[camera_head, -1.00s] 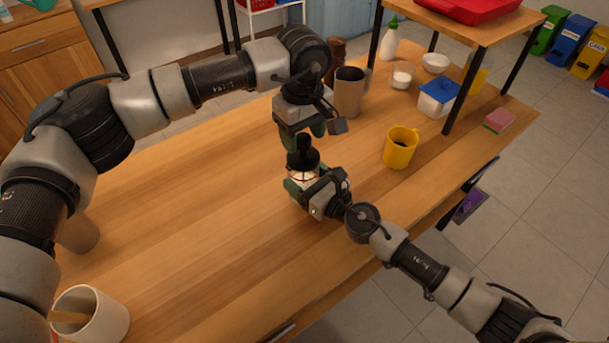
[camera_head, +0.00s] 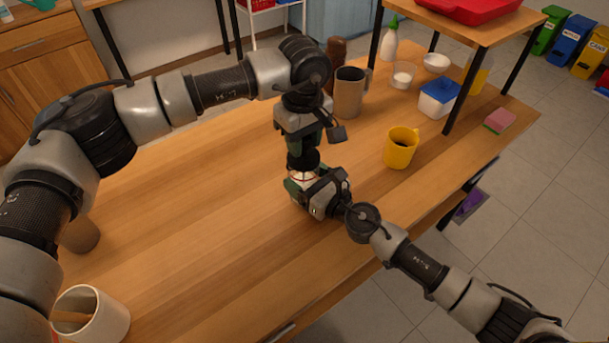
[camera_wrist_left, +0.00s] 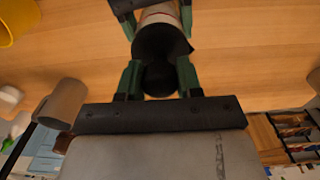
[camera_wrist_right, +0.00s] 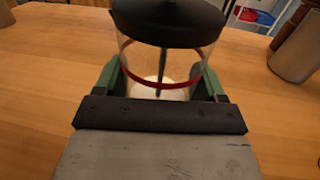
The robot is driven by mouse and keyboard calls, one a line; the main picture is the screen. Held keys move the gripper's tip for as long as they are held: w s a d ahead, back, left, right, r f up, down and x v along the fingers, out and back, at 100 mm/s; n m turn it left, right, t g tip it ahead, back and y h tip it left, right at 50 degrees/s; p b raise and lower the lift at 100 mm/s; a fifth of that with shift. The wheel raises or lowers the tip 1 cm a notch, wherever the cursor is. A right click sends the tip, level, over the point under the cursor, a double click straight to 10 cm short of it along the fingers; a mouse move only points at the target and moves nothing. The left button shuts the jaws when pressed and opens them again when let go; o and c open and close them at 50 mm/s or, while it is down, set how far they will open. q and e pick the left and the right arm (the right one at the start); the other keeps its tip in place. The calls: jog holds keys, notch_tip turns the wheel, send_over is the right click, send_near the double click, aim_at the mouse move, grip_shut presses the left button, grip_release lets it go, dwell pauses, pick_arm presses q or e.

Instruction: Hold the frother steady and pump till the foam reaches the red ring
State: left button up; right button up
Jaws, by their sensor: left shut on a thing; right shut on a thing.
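The frother (camera_head: 303,159) stands upright on the wooden table, with a black lid, a clear body and a red ring (camera_wrist_right: 165,82). Pale foam (camera_wrist_right: 158,94) shows low in the body in the right wrist view, at and below the ring. A dark rod runs down inside. My left gripper (camera_head: 303,146) is above the frother, shut on its black knob (camera_wrist_left: 159,78). My right gripper (camera_head: 299,187) is shut around the clear body from the near side. The exact foam height is partly hidden by that gripper.
A yellow mug (camera_head: 401,148) stands to the right and a grey-brown pitcher (camera_head: 349,95) behind. A small glass (camera_head: 403,75) and a blue-lidded tub (camera_head: 437,98) sit by the raised shelf. A white pot (camera_head: 92,314) is at the near left. The table's middle left is clear.

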pick_arm(q)
jog(key=shift+r, duration=3.15)
jog(key=shift+f, duration=3.1)
jog(key=shift+r, duration=3.2)
jog(key=shift+f, duration=3.2)
jog(key=shift+r, duration=0.15)
